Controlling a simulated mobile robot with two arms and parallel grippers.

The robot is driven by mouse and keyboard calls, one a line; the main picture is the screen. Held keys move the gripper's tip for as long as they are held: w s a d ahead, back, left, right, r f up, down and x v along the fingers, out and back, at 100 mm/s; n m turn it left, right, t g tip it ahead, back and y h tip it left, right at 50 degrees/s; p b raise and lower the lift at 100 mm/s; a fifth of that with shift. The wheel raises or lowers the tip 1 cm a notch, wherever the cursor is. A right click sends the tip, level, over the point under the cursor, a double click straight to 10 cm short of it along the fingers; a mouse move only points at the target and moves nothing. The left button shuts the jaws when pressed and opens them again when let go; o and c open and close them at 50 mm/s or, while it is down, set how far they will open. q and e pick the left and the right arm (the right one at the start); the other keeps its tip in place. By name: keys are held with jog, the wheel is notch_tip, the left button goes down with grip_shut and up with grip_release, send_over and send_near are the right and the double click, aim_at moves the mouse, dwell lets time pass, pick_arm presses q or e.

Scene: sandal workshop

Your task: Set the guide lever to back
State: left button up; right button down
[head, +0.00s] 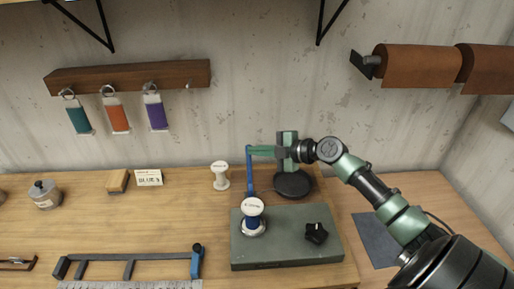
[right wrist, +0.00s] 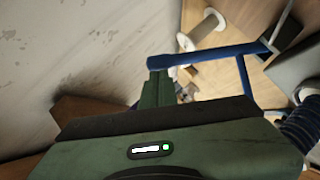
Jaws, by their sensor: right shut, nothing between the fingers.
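The guide lever appears to be the thin blue upright arm (head: 249,172) at the back left of a grey-green base block (head: 272,258). Its blue bars also show in the right wrist view (right wrist: 222,53). My right gripper (head: 252,150) is shut and empty, with its green fingers pointing left at the top of the blue arm. In the right wrist view the fingertips (right wrist: 157,76) lie close by the end of the blue bar; I cannot tell whether they touch. A blue spool with a white top (head: 252,207) and a black knob (head: 316,233) sit on the block. My left gripper is out of view.
A white spool (head: 220,176) stands behind the block on the left. A black round dish (head: 292,184) is below my right gripper. A dark mat (head: 376,239) lies right of the block. A blue-ended bar tool (head: 130,264) lies at front left.

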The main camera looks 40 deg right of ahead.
dwell(0.3)
jog(key=w+d+m+g+b, duration=0.1)
jog(key=b, duration=0.2)
jog(key=shift+w+f, duration=0.2)
jog(key=shift+f, duration=0.2)
jog(key=shift+s+a, duration=0.1)
